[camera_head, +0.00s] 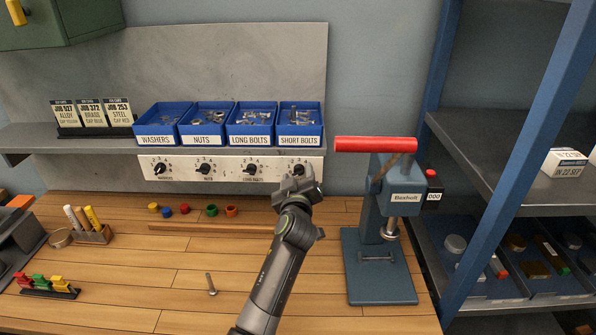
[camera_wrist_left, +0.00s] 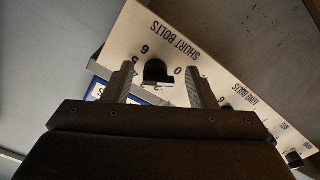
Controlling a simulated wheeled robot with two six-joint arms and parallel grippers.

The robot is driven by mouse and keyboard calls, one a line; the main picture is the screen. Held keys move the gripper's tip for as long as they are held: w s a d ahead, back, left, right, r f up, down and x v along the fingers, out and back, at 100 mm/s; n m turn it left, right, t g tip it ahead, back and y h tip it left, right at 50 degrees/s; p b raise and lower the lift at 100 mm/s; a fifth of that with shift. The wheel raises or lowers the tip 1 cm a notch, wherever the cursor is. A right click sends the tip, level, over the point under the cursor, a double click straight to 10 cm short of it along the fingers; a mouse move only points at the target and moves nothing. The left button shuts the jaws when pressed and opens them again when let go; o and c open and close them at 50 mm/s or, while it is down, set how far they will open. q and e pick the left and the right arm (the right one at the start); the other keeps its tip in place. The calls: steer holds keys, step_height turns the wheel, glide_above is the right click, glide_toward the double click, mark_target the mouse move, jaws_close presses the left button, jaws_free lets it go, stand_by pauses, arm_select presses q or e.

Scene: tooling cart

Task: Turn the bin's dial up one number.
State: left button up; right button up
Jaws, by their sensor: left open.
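A white dial strip (camera_head: 215,174) runs under the row of blue bins and carries a black dial below each one. The short bolts bin (camera_head: 299,130) is at the right end. My left gripper (camera_head: 294,184) is in front of its dial and partly hides it. In the left wrist view, the short bolts dial (camera_wrist_left: 156,70) shows upside down between the two open fingers of my left gripper (camera_wrist_left: 157,86). Its black knob stands between the fingers with a gap on each side. Numbers 0, 2, 4 and 6 show around it; I cannot tell its exact setting.
The other dials, such as the long bolts dial (camera_head: 249,169), sit to the left. A blue press (camera_head: 381,230) with a red handle (camera_head: 375,145) stands close on the right. A loose bolt (camera_head: 211,284) and several coloured caps lie on the wooden bench (camera_head: 130,270).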

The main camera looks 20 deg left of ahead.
arm_select(q)
steer(key=shift+s+d+r, duration=0.1)
steer(key=shift+s+d, duration=0.05)
steer(key=shift+s, duration=0.05)
steer(key=shift+c, duration=0.3)
steer(key=c, duration=0.9)
arm_select(e)
steer(key=shift+s+d, duration=0.3)
steer(key=shift+d, duration=0.1)
arm_select(q)
steer(key=shift+m, duration=0.3)
steer(key=m, duration=0.6)
steer(key=shift+r+m, duration=0.15)
steer(key=shift+m, duration=0.45)
arm_select(e)
steer(key=shift+w+a, duration=0.1)
steer(key=shift+a, duration=0.1)
steer(key=shift+d, duration=0.15)
